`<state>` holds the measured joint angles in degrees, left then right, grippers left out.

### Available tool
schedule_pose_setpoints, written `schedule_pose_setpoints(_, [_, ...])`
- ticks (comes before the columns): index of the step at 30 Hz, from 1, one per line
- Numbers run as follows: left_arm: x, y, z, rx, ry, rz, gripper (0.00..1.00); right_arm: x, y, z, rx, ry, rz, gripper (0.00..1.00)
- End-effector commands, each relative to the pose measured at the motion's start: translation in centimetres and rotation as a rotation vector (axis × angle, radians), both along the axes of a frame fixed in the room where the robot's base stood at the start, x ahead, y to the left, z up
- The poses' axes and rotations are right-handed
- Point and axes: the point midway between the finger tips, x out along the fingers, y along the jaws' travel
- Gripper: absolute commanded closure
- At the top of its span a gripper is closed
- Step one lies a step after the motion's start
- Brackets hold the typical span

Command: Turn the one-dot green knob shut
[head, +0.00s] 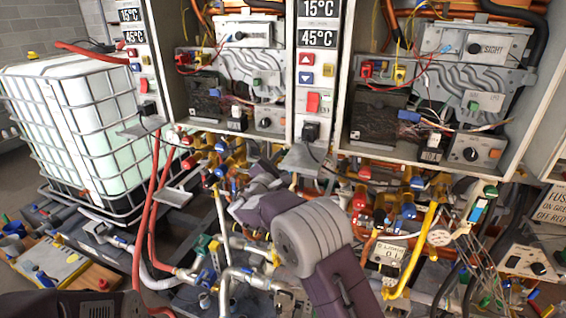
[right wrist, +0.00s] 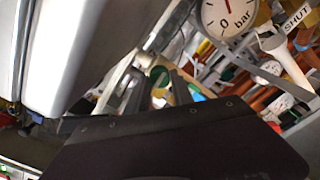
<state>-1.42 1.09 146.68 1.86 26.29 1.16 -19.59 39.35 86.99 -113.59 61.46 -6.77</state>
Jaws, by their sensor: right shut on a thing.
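A round green knob (right wrist: 158,76) shows near the middle of the right wrist view, partly covered by grey finger parts; I cannot make out any dots on it. My right gripper (right wrist: 172,84) is shut on it, with its dark body filling the bottom of that view. In the head view my right arm reaches up and left from the bottom, and its wrist hides the knob and the fingertips among the pipes under the heaters. A white SHUT tag (right wrist: 297,18) shows at the upper right of the wrist view. My left gripper is out of view.
A pressure gauge (right wrist: 230,14) is close above the gripper in the wrist view. Heater cabinets (head: 448,165) stand above dense pipes and valves. Red hoses (head: 153,215) and a yellow pipe (head: 412,255) run beside my arm. A caged white tank (head: 75,130) stands left.

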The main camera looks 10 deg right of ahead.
Motion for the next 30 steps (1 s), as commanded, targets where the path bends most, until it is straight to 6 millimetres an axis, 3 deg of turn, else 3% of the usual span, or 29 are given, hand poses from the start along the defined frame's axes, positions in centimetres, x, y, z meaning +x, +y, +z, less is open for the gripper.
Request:
schedule_pose_setpoints(5, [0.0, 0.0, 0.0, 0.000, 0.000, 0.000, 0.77, 0.0, 0.0, -0.1, 0.000, 0.002, 0.001, 1.00])
schedule_pose_setpoints(6, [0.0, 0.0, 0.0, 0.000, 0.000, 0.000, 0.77, 0.0, 0.0, -0.1, 0.000, 0.002, 0.001, 0.66])
schedule_pose_setpoints(8, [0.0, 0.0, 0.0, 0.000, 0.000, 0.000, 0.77, 0.0, 0.0, -0.1, 0.000, 0.002, 0.001, 0.50])
schedule_pose_setpoints(19, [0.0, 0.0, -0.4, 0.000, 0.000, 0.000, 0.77, -0.5, 0.4, -0.1, -0.001, 0.001, 0.001, 0.50])
schedule_pose_setpoints(30, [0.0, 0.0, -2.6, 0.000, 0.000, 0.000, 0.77, -6.6, 4.6, -0.2, -0.001, 0.001, 0.003, 0.50])
